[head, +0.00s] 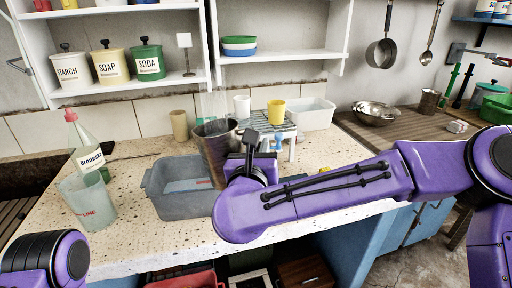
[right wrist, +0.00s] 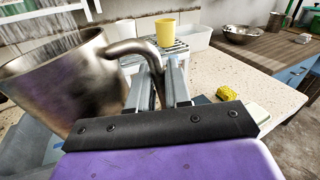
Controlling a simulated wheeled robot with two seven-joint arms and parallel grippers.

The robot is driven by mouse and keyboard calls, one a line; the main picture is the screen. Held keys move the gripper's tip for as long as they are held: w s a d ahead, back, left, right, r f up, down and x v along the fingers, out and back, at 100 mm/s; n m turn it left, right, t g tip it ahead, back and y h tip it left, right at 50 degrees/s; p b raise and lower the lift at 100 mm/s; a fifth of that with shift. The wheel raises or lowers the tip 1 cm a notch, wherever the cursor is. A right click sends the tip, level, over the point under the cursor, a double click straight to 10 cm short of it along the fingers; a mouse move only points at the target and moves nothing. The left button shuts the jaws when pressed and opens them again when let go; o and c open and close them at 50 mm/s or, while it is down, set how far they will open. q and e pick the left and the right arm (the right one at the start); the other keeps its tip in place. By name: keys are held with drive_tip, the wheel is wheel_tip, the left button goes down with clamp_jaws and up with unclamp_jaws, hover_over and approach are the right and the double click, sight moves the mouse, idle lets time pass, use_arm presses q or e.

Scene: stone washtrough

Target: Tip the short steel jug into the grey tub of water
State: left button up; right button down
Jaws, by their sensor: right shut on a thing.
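The short steel jug (head: 215,150) is held by my right gripper (head: 250,147) above the right part of the grey tub (head: 168,205). In the right wrist view, the jug (right wrist: 75,85) leans, and the fingers of the right gripper (right wrist: 160,82) are closed on its curved handle. The tub stands on the speckled stone top with water in it; its right end is hidden behind my right arm. In the right wrist view only part of the tub shows, below the jug. Whether anything is in the jug cannot be seen. My left gripper is out of view; only part of its arm shows at lower left.
A clear measuring cup (head: 88,203) and a bottle (head: 88,145) stand left of the tub. Behind the jug are a beige cup (head: 179,125), a yellow cup (head: 276,111) on a rack, and a white basin (head: 312,114). A yellow sponge (right wrist: 228,93) lies to the right.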

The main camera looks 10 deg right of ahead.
drive_tip(key=shift+r, duration=0.35)
drive_tip(key=shift+a+r+n+p, duration=0.1)
drive_tip(key=shift+r+n+p, duration=0.75)
drive_tip(key=shift+p, duration=0.35)
drive_tip(key=shift+n, duration=0.35)
drive_tip(key=shift+f, duration=0.1)
drive_tip(key=shift+w+a+r+n+p, duration=0.1)
drive_tip(key=shift+r+n+p, duration=0.25)
drive_tip(key=shift+p, duration=0.35)
drive_tip(key=shift+a+r+n+p, duration=0.2)
drive_tip(key=shift+r+n+p, duration=0.2)
drive_tip(key=shift+n+p, duration=0.2)
